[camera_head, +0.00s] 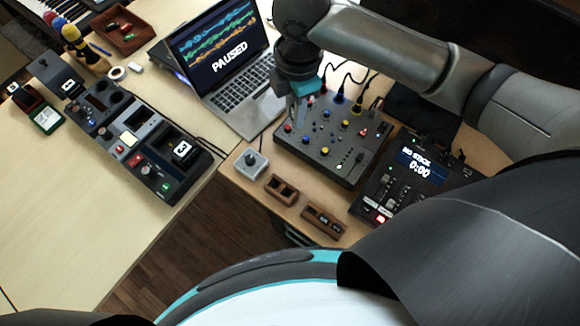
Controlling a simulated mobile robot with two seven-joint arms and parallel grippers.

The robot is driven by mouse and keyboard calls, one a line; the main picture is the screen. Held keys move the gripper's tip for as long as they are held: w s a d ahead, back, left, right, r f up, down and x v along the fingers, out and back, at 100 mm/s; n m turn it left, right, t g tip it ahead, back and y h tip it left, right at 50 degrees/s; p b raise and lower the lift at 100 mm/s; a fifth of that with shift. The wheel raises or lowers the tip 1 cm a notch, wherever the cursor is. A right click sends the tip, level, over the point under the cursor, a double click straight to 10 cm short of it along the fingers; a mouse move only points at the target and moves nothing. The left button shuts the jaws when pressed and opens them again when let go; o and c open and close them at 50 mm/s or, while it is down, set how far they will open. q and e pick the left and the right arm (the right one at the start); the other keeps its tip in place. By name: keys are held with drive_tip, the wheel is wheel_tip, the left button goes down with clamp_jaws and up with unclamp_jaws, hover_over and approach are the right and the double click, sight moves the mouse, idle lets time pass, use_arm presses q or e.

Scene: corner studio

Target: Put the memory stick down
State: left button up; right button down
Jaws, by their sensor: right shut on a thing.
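My right gripper (301,108) points down over the back left part of the mixer (345,175), in front of the laptop. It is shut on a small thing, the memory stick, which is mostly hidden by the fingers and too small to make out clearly. The recorder (384,205) at the right of the mixer has a lit screen reading "NO STICK 0:00". My left gripper is not in view.
A grey box with a knob (251,163), a brown two-slot holder (281,189) and a brown tray with small items (323,220) line the desk's front edge. A laptop (243,93) reading "PAUSED" stands behind. The left table (60,220) has clear room.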

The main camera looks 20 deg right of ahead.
drive_tip(key=a+f+n+p, duration=0.1)
drive_tip(key=f+n, duration=0.1)
drive_tip(key=n, duration=0.3)
drive_tip(key=b, duration=0.3)
hover_over(291, 172)
drive_tip(key=shift+n, duration=0.3)
wheel_tip(291, 172, down, 16)
drive_tip(key=shift+r, duration=0.25)
drive_tip(key=shift+f+b, duration=0.8)
drive_tip(key=shift+f, duration=1.35)
drive_tip(key=shift+f+b, duration=0.3)
drive_tip(key=shift+f, duration=0.35)
drive_tip(key=c, duration=0.8)
unclamp_jaws()
drive_tip(key=shift+o, duration=0.2)
